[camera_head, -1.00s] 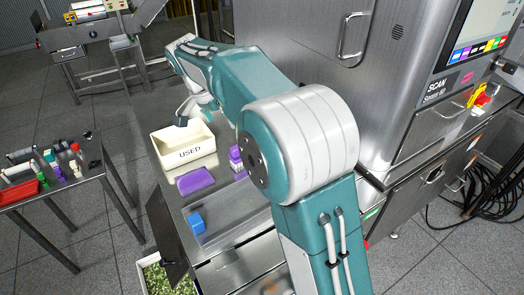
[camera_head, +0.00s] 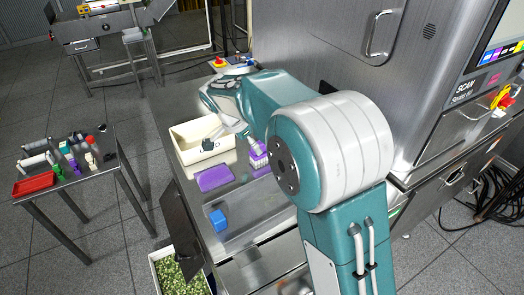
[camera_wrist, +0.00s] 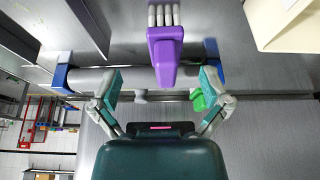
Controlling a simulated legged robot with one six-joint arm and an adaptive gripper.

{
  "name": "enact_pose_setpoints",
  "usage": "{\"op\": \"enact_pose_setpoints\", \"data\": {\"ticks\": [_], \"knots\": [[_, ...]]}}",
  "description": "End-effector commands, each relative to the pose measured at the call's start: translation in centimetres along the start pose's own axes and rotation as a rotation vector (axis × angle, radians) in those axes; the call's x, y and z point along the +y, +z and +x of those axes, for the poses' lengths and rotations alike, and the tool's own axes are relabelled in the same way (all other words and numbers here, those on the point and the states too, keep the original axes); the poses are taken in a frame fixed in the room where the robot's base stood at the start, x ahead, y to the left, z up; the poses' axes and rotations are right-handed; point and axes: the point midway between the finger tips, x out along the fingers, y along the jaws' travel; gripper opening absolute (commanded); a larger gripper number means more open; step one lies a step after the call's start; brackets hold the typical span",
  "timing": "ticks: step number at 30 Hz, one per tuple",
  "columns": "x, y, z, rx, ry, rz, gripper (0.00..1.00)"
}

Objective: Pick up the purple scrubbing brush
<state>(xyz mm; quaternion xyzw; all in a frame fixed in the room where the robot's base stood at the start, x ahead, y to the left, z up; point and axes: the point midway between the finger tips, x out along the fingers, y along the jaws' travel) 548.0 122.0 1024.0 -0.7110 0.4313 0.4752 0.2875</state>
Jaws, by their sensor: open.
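The purple scrubbing brush (camera_head: 258,154) lies on the metal table beside the cream bin in the head view, partly hidden by my arm. In the wrist view, the brush (camera_wrist: 165,58) shows its purple body and pale bristles at the top centre, ahead of my gripper. My gripper (camera_wrist: 157,92) is open and empty, its fingers spread to either side of the brush's line. The brush's near end shows a little beyond the fingertips; I cannot tell the height gap.
The cream bin (camera_head: 180,148) stands left of the brush. A flat purple block (camera_head: 214,178) and a blue block (camera_head: 218,220) lie nearer on the table. The steel scanner cabinet (camera_head: 330,45) rises at the right. A side table (camera_head: 75,186) holds bottles and a red tray.

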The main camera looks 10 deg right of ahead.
Motion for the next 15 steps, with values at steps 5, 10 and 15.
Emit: {"op": "enact_pose_setpoints", "data": {"ticks": [5, 10, 15], "knots": [[-0.3, 0.2, 1.7, 0.000, 0.003, -0.002, 0.97], [-0.7, 0.4, 4.4, -0.001, 0.003, 0.001, 0.97], [-0.7, 0.4, 5.5, 0.000, -0.001, 0.000, 0.97]]}}
